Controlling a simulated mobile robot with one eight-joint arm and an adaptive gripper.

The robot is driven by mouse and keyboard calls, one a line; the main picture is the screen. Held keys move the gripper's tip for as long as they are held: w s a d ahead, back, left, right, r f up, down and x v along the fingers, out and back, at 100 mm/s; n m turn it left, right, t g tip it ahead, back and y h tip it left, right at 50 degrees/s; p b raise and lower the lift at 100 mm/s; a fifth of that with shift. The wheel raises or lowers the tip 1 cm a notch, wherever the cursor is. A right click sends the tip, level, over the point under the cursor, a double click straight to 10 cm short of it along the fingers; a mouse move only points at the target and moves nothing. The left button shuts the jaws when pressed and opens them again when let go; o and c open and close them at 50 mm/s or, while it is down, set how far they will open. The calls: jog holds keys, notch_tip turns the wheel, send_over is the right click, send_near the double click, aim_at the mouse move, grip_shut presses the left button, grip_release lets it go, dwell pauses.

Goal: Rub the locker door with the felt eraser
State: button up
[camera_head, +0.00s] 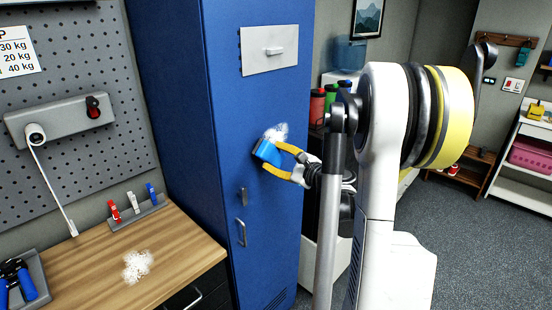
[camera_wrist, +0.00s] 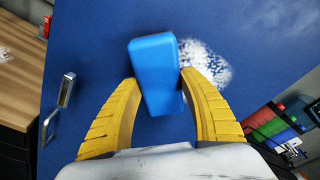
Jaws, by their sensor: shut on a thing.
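The blue locker door (camera_head: 262,60) stands upright in the middle of the head view and fills most of the wrist view (camera_wrist: 85,45). A white powdery smudge (camera_head: 276,132) is on the door; it also shows in the wrist view (camera_wrist: 206,62). My gripper (camera_head: 279,160) has yellow fingers and is shut on the bright blue felt eraser (camera_head: 266,152). In the wrist view the eraser (camera_wrist: 154,75) sits between the fingertips, beside and partly over the smudge's edge. The eraser is at or very near the door; I cannot tell whether it touches.
A metal handle (camera_head: 242,232) sticks out low on the door, and a grey label plate (camera_head: 269,50) is above. A wooden workbench (camera_head: 190,243) at left bears another white smudge (camera_head: 138,266) and a rack of clips (camera_head: 137,212). Bottles stand right of the locker.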

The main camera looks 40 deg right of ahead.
jog(key=shift+w, duration=0.45)
jog(key=shift+d, duration=0.1)
